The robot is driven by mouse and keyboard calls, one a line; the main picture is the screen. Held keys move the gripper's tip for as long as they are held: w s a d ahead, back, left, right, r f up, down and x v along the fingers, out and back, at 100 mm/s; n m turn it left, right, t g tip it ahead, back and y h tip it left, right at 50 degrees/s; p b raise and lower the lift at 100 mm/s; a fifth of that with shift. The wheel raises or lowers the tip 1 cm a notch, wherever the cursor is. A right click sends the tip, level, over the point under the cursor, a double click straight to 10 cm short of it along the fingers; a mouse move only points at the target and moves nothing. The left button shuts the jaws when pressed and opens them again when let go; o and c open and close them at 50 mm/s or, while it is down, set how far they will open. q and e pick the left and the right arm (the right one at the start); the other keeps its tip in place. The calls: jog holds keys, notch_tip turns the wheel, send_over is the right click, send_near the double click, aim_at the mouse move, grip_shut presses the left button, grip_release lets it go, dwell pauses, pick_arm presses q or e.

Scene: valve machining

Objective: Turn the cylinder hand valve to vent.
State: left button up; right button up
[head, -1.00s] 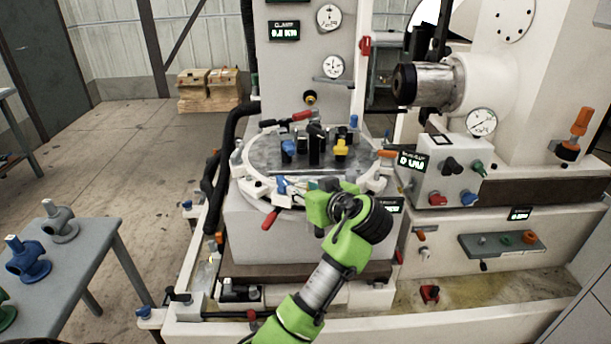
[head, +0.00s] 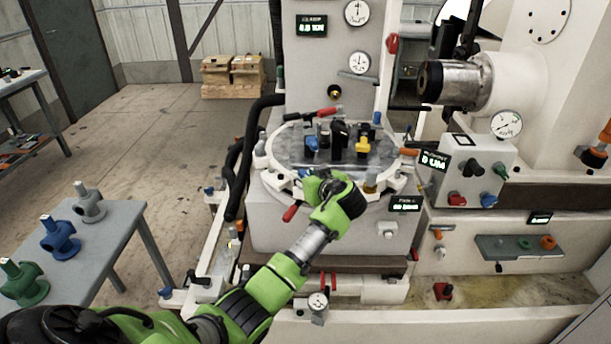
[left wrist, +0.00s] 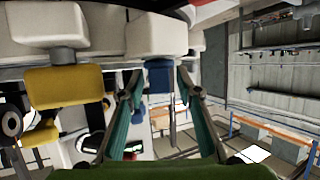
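My left gripper (head: 308,180) is at the front rim of the round fixture table (head: 283,162), low and left of its middle. My own green wrist partly hides the fingers. In the left wrist view the two teal fingers (left wrist: 160,74) are apart. I cannot tell from these views whether this blue part is the cylinder hand valve's handle. A red handle (head: 290,213) sticks out at the table's front left. My right gripper is not in view.
Yellow (head: 363,145) and black (head: 339,133) parts stand on the table. A control box with knobs (head: 466,160) is at the right, beneath the spindle (head: 460,80). A side table (head: 110,225) with valve bodies stands at the left. Floor between is clear.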

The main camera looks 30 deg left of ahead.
pick_arm(q)
grip_shut()
